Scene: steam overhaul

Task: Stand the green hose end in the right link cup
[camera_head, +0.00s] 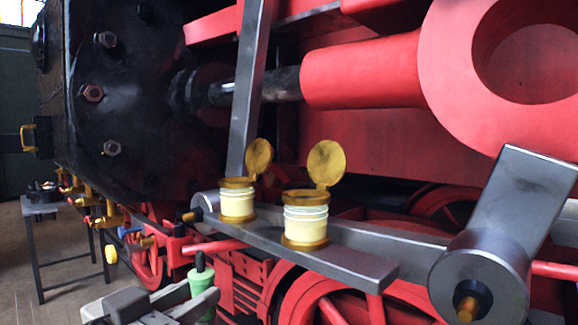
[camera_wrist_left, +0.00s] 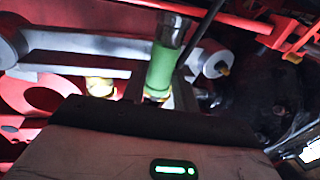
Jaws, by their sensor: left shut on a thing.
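My left gripper (camera_head: 202,292) is at the bottom left of the head view, shut on the green hose end (camera_head: 199,272), which has a dark green tip pointing up and stands roughly upright. In the left wrist view a green cylinder with a metal end (camera_wrist_left: 163,65) shows beyond the gripper body. The right link cup (camera_head: 305,219) is a pale yellow cup with brass rims, its round lid standing open. The held hose end is apart from this cup, lower and to its left. My right gripper is not in view.
A second cup (camera_head: 237,203) with an open lid stands left of the right one, both on a grey metal bar (camera_head: 345,266). A steel crank (camera_head: 490,265) is at the right. Red wheels lie below. A small table (camera_head: 42,208) stands at the far left.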

